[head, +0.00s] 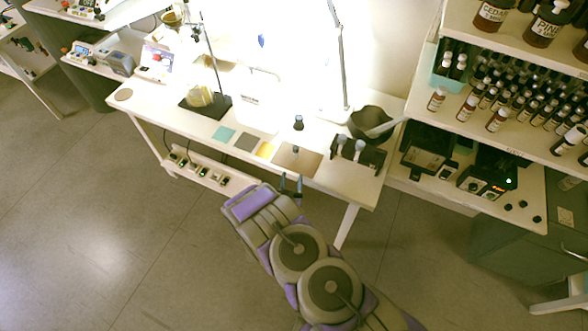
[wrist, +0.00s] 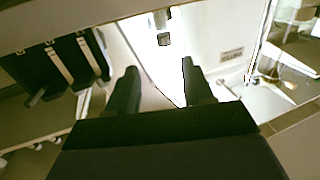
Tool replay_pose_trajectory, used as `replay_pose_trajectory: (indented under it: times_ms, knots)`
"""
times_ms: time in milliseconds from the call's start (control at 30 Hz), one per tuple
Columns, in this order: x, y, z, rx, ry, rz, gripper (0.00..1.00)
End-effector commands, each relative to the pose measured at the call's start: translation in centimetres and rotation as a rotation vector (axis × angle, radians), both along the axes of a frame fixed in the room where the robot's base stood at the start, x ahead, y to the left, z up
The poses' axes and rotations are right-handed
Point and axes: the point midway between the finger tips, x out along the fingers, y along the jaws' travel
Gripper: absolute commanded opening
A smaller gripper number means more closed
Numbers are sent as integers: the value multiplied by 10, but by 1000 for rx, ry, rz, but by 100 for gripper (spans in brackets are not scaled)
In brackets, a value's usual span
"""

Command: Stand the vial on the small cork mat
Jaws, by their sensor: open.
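A small dark-topped vial (head: 298,122) appears to stand on the white bench, beyond a tan square board (head: 284,160). A smaller dark item (head: 295,150) shows at the board; its shape is too small to make out. In the wrist view a small grey-dark item (wrist: 163,39) shows ahead, beyond the fingertips; I cannot tell which of the two it is. A small round brown mat (head: 124,94), which looks like cork, lies bare at the bench's far left end. My gripper (head: 291,184) is open and empty at the bench's front edge; its fingers (wrist: 158,82) are apart.
Teal (head: 223,134), grey (head: 246,141) and yellow (head: 266,150) squares lie left of the board. A flask (head: 199,97) on a dark stand base is further left. A black rack (head: 358,152) and dark bowl (head: 370,123) stand right. Bottle shelves (head: 505,107) are at far right.

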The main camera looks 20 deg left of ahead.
Motion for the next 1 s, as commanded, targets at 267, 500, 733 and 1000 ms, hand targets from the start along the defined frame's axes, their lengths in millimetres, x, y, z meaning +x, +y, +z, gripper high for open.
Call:
replay_pose_trajectory:
  times_ms: [267, 500, 733, 1000]
  knots:
    - [-9, -4, 2, 4, -1, 1, 51]
    - [-3, -5, 4, 13, 24, -12, 51]
    - [34, -6, 24, 64, 218, -85, 51]
    - [64, -18, 67, 126, 505, -127, 51]
